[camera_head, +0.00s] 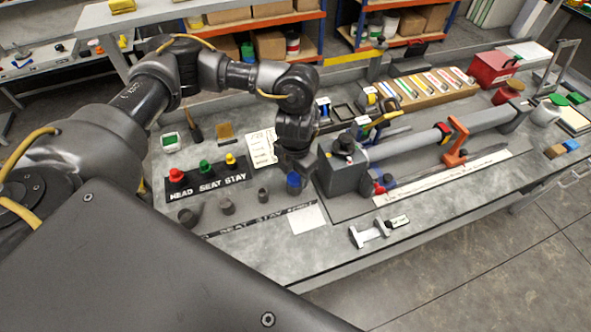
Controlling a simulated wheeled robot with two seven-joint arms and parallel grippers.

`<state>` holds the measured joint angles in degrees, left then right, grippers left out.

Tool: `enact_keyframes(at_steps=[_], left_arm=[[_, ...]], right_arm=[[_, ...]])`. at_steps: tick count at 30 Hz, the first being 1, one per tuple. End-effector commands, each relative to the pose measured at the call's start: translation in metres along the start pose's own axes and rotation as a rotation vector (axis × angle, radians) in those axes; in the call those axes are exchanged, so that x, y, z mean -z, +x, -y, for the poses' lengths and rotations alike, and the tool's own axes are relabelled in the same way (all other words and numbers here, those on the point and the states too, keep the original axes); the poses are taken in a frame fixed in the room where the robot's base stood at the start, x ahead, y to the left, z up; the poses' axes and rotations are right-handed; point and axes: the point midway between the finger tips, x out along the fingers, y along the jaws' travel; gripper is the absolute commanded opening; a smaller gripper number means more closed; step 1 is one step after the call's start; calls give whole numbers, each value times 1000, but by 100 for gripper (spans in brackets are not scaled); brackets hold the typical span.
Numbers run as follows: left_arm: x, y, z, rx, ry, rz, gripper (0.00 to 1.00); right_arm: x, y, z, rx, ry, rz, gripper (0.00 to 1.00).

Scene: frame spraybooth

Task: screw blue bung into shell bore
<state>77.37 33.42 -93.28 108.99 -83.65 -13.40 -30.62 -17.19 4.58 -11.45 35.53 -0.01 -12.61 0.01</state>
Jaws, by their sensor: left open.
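The blue bung (293,184) is on the bench, left of a grey block (343,177). My left gripper (292,168) points down just above the bung, and its fingers partly hide the bung's top. The gripper is open; I cannot tell whether its fingers touch the bung. A grey frame tube (405,147) runs right from the block. A black round knob (345,145) sits on top of the block. I cannot make out the shell bore from here. My right gripper is not in view.
Red (176,176), green (205,167) and yellow (231,160) bungs stand on a black HEAD SEAT STAY board. Dark grey plugs (227,207) stand in front. An orange clamp (456,143) stands by the tube. A white card (307,219) lies near the front edge.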

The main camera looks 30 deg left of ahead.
Motion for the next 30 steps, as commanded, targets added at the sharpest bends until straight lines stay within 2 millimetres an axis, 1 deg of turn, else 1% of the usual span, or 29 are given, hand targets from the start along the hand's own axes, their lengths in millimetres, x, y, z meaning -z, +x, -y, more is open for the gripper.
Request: enact_keyframes(at_steps=[1, 3, 6, 11, 14, 18, 21, 25, 30], left_arm=[[1, -5, 0, 1, -52, -3, 49], [0, -4, 0, 0, -120, -2, 49], [0, -2, 0, 0, -180, -2, 49], [0, -1, 0, 0, -202, 0, 49], [0, -3, 0, 0, -252, -1, 49], [1, -5, 0, -1, -406, -3, 49], [1, -5, 0, -1, -504, -3, 49], [0, -2, -1, -2, -579, -1, 49], [0, 0, -1, -2, -601, -1, 49]], right_arm=[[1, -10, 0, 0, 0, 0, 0], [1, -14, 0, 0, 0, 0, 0], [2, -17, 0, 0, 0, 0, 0], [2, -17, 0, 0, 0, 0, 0], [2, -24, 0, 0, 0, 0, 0], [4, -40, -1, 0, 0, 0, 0], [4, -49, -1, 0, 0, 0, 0], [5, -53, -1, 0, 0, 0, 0], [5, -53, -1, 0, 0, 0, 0]])
